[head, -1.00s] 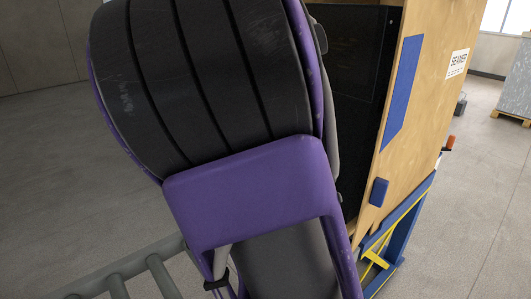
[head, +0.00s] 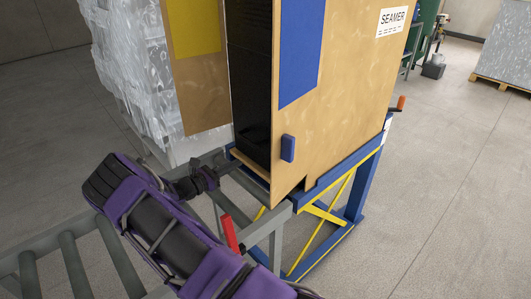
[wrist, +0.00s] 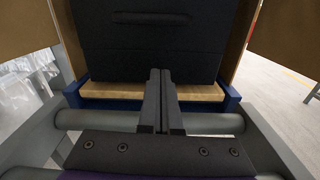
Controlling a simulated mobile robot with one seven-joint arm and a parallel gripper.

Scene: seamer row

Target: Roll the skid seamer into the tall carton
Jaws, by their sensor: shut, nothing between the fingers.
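The tall carton (head: 345,110), tan with a SEAMER label and a blue panel, stands open toward the rollers on a blue lift table (head: 350,180). The seamer (head: 250,85), black and tall, stands upright between its open flaps on a light wooden skid (head: 250,165). In the wrist view the seamer's dark face (wrist: 150,45) fills the opening, above the skid's front edge (wrist: 195,91). My gripper (head: 222,168) is shut and empty, low in front of the seamer. Its fingertips (wrist: 160,72) overlap the seamer's lower face; I cannot tell whether they touch. The carton's inside is mostly hidden.
A grey roller conveyor (head: 70,262) runs up to the lift table, with a red lever (head: 230,233) at its side. A wrapped pallet load (head: 130,70) stands close behind on the left. Open floor (head: 445,180) lies to the right.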

